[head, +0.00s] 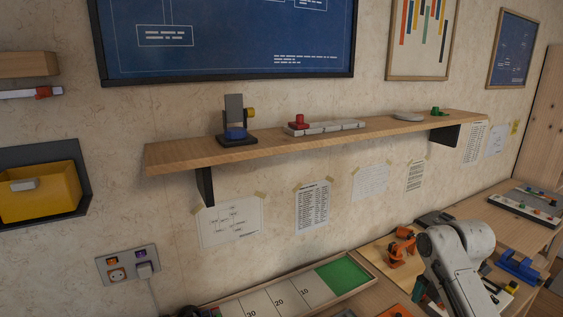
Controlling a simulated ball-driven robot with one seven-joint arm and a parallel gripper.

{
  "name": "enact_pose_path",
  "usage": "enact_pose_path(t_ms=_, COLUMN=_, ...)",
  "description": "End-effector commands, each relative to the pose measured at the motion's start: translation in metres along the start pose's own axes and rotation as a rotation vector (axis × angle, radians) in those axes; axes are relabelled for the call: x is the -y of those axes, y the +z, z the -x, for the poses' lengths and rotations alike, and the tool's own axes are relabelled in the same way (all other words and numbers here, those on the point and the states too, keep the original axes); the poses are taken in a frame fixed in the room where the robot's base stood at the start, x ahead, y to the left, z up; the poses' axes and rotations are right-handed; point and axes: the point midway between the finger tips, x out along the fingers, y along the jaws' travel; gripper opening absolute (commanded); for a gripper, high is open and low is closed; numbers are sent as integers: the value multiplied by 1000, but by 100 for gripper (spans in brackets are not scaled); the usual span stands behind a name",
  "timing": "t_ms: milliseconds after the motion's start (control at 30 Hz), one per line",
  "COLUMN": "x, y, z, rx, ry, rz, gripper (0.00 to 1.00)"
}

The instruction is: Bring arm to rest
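My arm (462,262) shows at the lower right as a white-grey link with a rounded joint, in front of the workbench. It hides part of the bench behind it. My gripper is not visible in the head view, so its opening and anything in it cannot be seen.
A wooden shelf (180,156) on the wall holds a blue-and-grey device (236,127), a grey strip with a red knob (299,122) and small items. The bench below carries a numbered tray (258,305), an orange model arm (402,249) and a blue clamp (518,265). A yellow bin (40,192) hangs left.

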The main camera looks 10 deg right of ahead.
Motion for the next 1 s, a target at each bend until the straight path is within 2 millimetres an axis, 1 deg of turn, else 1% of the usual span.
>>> enact_pose_path(t_ms=33, x=-1, y=-9, z=-5, rx=-6, ry=10, rz=-19, gripper=100)
enact_pose_path(t_ms=267, x=-4, y=-52, z=-29, rx=-35, ry=73, rz=-176, gripper=100)
enact_pose_path(t_ms=367, x=-2, y=-77, z=-41, rx=-57, ry=105, rz=-276, gripper=100)
enact_pose_path(t_ms=467, x=5, y=-107, z=-56, rx=-87, ry=142, rz=-412, gripper=100)
enact_pose_path(t_ms=500, x=10, y=-120, z=-62, rx=-103, ry=158, rz=-480, gripper=100)
enact_pose_path(t_ms=567, x=20, y=-141, z=-71, rx=-127, ry=181, rz=-596, gripper=100)
enact_pose_path(t_ms=600, x=29, y=-153, z=-77, rx=-142, ry=194, rz=-678, gripper=100)
enact_pose_path(t_ms=667, x=43, y=-169, z=-83, rx=-164, ry=214, rz=-803, gripper=100)
enact_pose_path(t_ms=700, x=54, y=-178, z=-86, rx=-178, ry=226, rz=-886, gripper=100)
enact_pose_path(t_ms=767, x=72, y=-190, z=-90, rx=-195, ry=241, rz=-1012, gripper=100)
enact_pose_path(t_ms=800, x=84, y=-196, z=-92, rx=-206, ry=252, rz=-1096, gripper=100)
enact_pose_path(t_ms=900, x=115, y=-206, z=-92, rx=-225, ry=278, rz=-1288, gripper=100)
enact_pose_path(t_ms=1000, x=143, y=-210, z=-90, rx=-237, ry=303, rz=-1447, gripper=100)
